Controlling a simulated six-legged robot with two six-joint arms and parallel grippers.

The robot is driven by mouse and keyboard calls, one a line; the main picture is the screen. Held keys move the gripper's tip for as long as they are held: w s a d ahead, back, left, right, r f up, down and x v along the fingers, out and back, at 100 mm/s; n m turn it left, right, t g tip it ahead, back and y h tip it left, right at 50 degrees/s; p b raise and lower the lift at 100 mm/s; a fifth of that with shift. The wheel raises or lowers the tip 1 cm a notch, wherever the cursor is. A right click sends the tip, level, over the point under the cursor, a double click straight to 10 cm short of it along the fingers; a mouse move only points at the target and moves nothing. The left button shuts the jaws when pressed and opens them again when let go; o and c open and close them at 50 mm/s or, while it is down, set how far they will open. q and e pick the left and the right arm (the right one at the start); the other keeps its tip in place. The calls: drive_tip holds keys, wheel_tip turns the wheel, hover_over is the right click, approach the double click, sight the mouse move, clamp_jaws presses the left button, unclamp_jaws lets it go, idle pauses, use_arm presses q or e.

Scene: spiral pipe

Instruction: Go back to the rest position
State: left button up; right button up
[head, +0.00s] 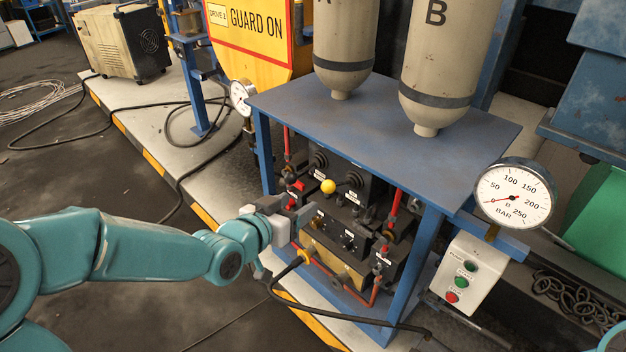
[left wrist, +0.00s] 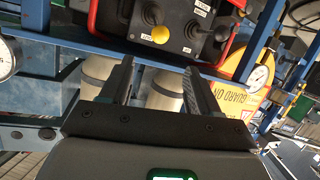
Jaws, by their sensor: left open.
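My left gripper (head: 303,222) reaches in from the left in the head view, in front of the valve and control panel (head: 345,238) under the blue frame. Its two dark fingers stand apart in the left wrist view (left wrist: 159,68), with nothing held between them. A yellow ball knob (head: 328,187) on the black control box is beyond the gripper and apart from it in the head view. The knob also shows in the left wrist view (left wrist: 160,35), above the gap between the fingers. My right gripper is not in view.
The blue frame (head: 400,118) carries two beige tanks (head: 452,60). A black hose (head: 330,318) runs low in front. The dark floor (head: 90,170) at left has free room.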

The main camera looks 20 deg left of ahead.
use_arm(q)
drive_tip(key=s+d+f+n+g+p, duration=0.1)
drive_tip(key=s+d+f+g+p, duration=0.25)
drive_tip(key=f, duration=0.55)
drive_tip(key=s+d+f+g+p, duration=0.3)
drive_tip(key=s+f+g+p, duration=0.15)
drive_tip(key=f, duration=0.45)
drive_tip(key=s+d+f+n+g, duration=0.1)
drive_tip(key=s+f+g, duration=0.1)
drive_tip(key=s+f, duration=0.2)
drive_tip(key=s+d+f+n+g+h, duration=0.1)
drive_tip(key=s+d+f+g, duration=0.1)
drive_tip(key=s, duration=0.9)
wheel_tip(320, 180, down, 2)
drive_tip(key=shift+s+f+g+p, duration=0.25)
drive_tip(key=shift+g+p, duration=0.1)
drive_tip(key=shift+g, duration=0.45)
